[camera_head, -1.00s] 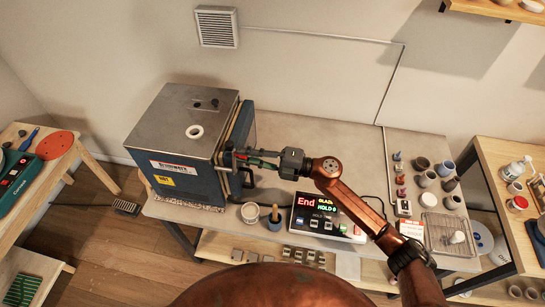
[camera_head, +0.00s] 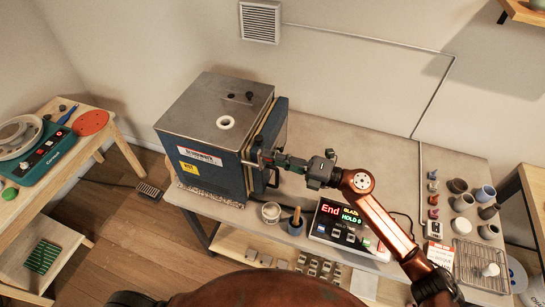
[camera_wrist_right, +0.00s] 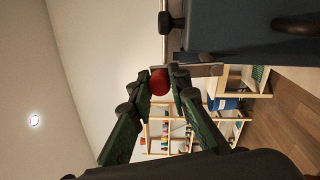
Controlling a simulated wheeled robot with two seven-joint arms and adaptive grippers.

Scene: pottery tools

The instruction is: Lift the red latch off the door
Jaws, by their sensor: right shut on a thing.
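The blue kiln (camera_head: 205,130) with a steel top stands on the table's left end. Its door (camera_head: 268,130) is on its right side, with a dark handle (camera_head: 273,180) below my gripper. My right gripper (camera_head: 266,158) reaches in from the right and is shut at the door's front edge. In the wrist view the red latch's round knob (camera_wrist_right: 159,82) sits between the green fingertips, with a grey metal bar (camera_wrist_right: 205,70) beside it. Whether the latch still touches the door I cannot tell. My left gripper is out of view.
Pots (camera_head: 461,203) and a wire rack (camera_head: 482,265) are at the right. The table behind my arm is clear.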

